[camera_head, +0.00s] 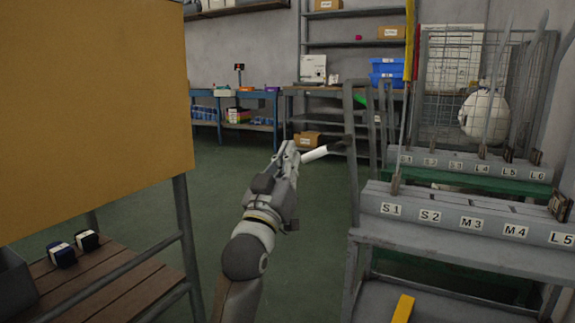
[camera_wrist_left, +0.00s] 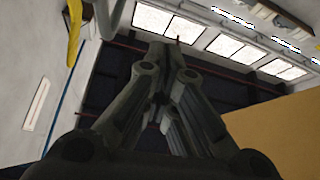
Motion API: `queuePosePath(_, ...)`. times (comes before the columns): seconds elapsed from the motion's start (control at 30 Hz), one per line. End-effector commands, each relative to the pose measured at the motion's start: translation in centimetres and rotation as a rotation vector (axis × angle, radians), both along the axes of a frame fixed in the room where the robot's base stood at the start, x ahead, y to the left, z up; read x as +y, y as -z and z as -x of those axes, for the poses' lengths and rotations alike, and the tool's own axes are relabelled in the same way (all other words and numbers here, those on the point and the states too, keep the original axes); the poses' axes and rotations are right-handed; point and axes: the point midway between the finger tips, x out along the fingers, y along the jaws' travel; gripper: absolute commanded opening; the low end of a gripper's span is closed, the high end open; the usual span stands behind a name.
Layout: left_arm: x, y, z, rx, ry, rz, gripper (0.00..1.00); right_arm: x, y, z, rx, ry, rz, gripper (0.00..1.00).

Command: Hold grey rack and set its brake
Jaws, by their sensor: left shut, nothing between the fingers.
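The grey rack (camera_head: 353,225) stands at the right, with label strips reading S1, S2, M3, M4 and L5. A white bar (camera_head: 315,153) with a dark end juts left from its upright post. My left gripper (camera_head: 288,150) is shut and empty, pointing away from me just left of the bar's tip. I cannot tell if they touch. The gripper's closed fingers also show in the left wrist view (camera_wrist_left: 162,85). A yellow piece (camera_head: 403,308) sits low at the rack's front; I cannot tell if it is the brake. My right gripper is not in view.
A tan panel (camera_head: 90,110) on grey legs and a slatted wooden shelf (camera_head: 125,275) stand close at the left. A blue workbench (camera_head: 205,97) and shelving with blue bins (camera_head: 387,72) stand at the back. Green floor (camera_head: 225,170) lies open between.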

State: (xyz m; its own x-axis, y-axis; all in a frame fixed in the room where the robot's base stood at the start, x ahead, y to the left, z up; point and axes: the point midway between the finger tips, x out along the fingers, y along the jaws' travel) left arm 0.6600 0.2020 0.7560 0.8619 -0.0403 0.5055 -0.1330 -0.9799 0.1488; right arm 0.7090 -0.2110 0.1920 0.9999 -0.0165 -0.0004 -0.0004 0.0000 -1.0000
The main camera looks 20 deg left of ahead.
Motion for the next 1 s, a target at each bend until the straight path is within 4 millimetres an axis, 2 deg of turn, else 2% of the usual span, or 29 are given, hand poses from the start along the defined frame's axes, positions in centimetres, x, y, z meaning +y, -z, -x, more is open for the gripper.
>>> queuePosePath(0.2,-0.3,0.9,1.7,0.000,0.000,0.000,0.00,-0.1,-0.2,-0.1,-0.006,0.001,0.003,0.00)
queuePosePath(0.63,-0.3,0.9,2.0,-0.001,0.000,0.000,0.00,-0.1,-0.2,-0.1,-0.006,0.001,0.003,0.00)
queuePosePath(0.67,-0.3,0.9,2.0,-0.001,0.000,0.000,0.00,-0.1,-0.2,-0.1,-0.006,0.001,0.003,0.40)
queuePosePath(0.83,-0.3,0.9,2.0,-0.001,0.000,0.000,0.00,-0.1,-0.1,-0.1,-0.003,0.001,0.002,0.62)
queuePosePath(1.0,-0.3,0.9,2.0,-0.001,0.000,0.000,0.00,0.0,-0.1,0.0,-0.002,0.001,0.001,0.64)
